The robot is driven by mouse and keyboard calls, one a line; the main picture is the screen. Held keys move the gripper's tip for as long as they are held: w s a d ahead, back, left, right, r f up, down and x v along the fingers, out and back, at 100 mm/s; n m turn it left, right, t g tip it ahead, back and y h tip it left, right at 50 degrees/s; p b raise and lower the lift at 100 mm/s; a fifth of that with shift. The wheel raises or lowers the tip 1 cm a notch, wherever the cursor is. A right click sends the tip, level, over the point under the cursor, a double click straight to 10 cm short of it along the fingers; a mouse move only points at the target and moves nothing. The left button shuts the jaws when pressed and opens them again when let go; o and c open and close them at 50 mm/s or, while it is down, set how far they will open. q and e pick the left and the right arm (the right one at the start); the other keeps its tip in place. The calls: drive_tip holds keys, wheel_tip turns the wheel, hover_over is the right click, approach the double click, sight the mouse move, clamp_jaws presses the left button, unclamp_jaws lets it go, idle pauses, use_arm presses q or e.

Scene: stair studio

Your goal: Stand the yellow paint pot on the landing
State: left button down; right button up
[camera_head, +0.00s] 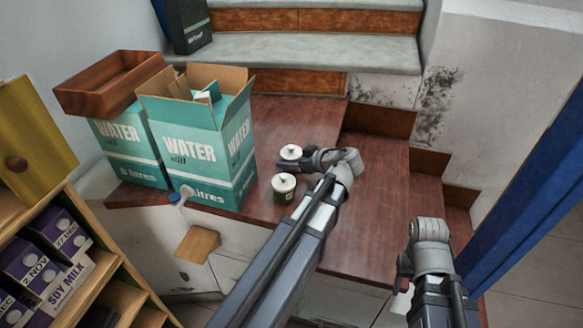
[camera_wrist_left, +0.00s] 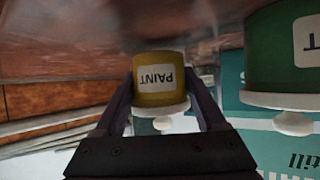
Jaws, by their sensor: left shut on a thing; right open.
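The yellow paint pot (camera_wrist_left: 158,84) is between the two fingers of my left gripper (camera_wrist_left: 160,96), which is shut on it. The left wrist picture is upside down, with the reddish-brown landing along its top. The pot is upright, its base at or close to the landing; I cannot tell if it touches. In the head view its white lid (camera_head: 291,152) shows beside my left gripper (camera_head: 296,164), which hides part of its body. The landing (camera_head: 375,215) is wooden. My right gripper (camera_head: 404,270) is open and away from the pot, partly hidden by its arm.
A green paint pot (camera_head: 284,190) stands close in front of the yellow one. Water cartons (camera_head: 215,150) and a brown wooden tray (camera_head: 108,84) are left. Steps (camera_head: 300,52) rise behind. A blue post (camera_head: 525,190) is right. The landing's right part is clear.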

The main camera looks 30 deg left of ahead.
use_arm(q)
drive_tip(key=shift+f, duration=0.55)
drive_tip(key=shift+r, duration=0.15)
use_arm(e)
drive_tip(key=shift+f, duration=0.4)
use_arm(q)
unclamp_jaws()
use_arm(e)
drive_tip(key=shift+f, duration=0.15)
